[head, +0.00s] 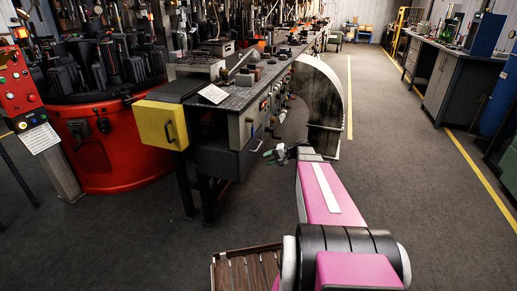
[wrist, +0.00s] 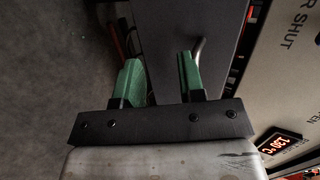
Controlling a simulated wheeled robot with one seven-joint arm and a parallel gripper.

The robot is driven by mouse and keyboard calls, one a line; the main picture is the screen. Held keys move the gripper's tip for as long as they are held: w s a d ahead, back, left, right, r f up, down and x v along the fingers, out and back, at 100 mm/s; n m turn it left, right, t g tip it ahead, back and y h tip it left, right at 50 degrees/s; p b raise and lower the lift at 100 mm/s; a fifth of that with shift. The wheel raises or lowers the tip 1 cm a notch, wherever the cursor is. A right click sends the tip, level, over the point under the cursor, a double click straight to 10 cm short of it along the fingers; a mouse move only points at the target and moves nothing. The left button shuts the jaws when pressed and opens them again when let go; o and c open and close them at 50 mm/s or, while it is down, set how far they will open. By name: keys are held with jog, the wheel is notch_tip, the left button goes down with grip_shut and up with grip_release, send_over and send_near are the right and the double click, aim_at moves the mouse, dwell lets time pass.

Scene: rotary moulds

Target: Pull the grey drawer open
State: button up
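The grey drawer (head: 213,160) appears to be the dark grey box under the near end of the bench, below and right of the yellow drawer. My gripper (head: 278,153) is to its right, near the bench's side. In the wrist view my gripper (wrist: 159,78) is open, its two green fingers apart. A dark grey surface (wrist: 190,25), probably the drawer, lies beyond and between them. A bent metal handle (wrist: 199,49) shows just behind the right finger; I cannot tell whether they touch. Nothing is visibly held.
The yellow drawer (head: 160,125) with a dark handle juts from the bench end. A large curved metal guard (head: 320,100) stands beyond my gripper. A red rotary machine (head: 120,155) is at left. A lit display (wrist: 278,142) shows at right.

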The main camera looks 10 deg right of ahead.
aim_at(259, 146)
jog(key=w+d+r+m+t+y, duration=0.1)
jog(key=w+d+r+t+y, duration=0.15)
jog(key=w+d, duration=0.3)
jog(key=shift+h, duration=0.25)
jog(key=x, duration=1)
jog(key=shift+s+a+r, duration=0.1)
jog(key=shift+a+r, duration=0.1)
grip_shut()
